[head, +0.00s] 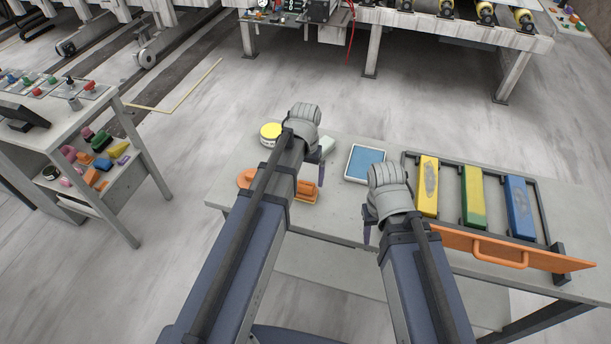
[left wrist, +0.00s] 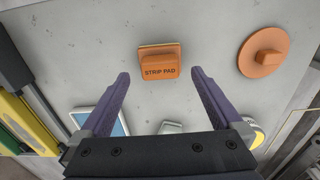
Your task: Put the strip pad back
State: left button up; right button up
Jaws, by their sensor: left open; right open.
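The orange strip pad (left wrist: 160,64), a block on a flat base lettered STRIP PAD, lies on the grey table. In the left wrist view it sits just beyond and between my left fingertips. In the head view the strip pad (head: 307,191) is partly hidden by my left arm. My left gripper (left wrist: 160,78) is open and empty, pointing down over the table; in the head view the left gripper (head: 322,172) is mostly hidden by its wrist. My right gripper (head: 367,226) is open near the table's front edge, empty as far as I can see.
A round orange pad (left wrist: 264,52) lies beside the strip pad. A blue-topped tray (head: 364,163), a yellow-lidded tin (head: 270,130) and a pale block (head: 327,146) are nearby. A dark rack (head: 449,160) holds yellow, green and blue bars. An orange panel with a handle (head: 500,252) stands along the front.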

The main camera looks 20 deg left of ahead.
aim_at(305, 185)
pick_arm(q)
notch_tip(305, 185, up, 8)
jog(key=p, duration=0.7)
jog(key=s+d+m+y, duration=0.1)
jog(key=s+d+m, duration=0.2)
jog(key=s+d, duration=0.7)
jog(key=s, duration=0.4)
jog(key=shift+s+d, duration=0.15)
jog(key=shift+d, duration=0.1)
